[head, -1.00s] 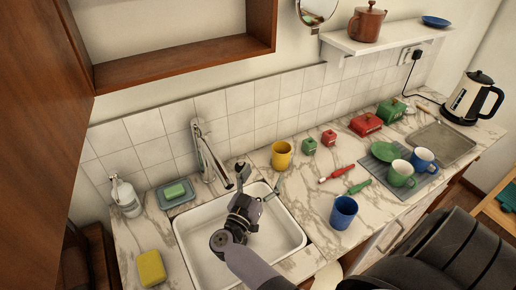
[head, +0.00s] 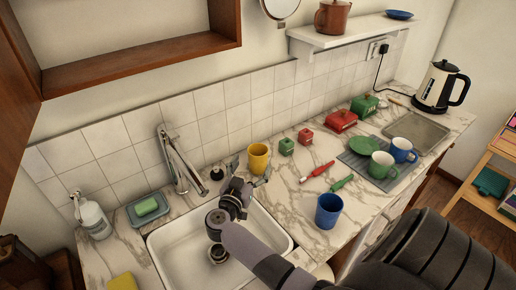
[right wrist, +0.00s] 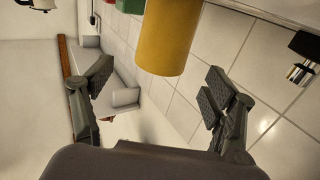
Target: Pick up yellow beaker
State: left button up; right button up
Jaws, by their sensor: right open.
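The yellow beaker (head: 258,158) stands upright on the marble counter behind the sink's right back corner. My right gripper (head: 250,174) is open and empty, just in front of the beaker and above the sink's back edge. In the right wrist view the beaker (right wrist: 168,35) appears at the top, ahead of and between the two spread fingers of the gripper (right wrist: 158,82). The fingers do not appear to touch it. My left gripper is not in view.
The white sink (head: 160,250) lies below my arm, with the faucet (head: 178,160) left of the gripper. A blue cup (head: 328,210) is nearer the front. The tiled wall is close behind.

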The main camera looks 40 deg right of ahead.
aim_at(254, 160)
jog(key=b+x, duration=0.3)
jog(key=x, duration=0.1)
jog(key=shift+w+f+b, duration=0.1)
jog(key=shift+w+b, duration=0.1)
jog(key=shift+b, duration=0.1)
jog(key=shift+w+d, duration=0.2)
jog(key=shift+d, duration=0.15)
jog(key=shift+r, duration=0.25)
jog(key=shift+c, duration=0.4)
jog(key=c, duration=1.1)
jog(key=shift+c, duration=0.2)
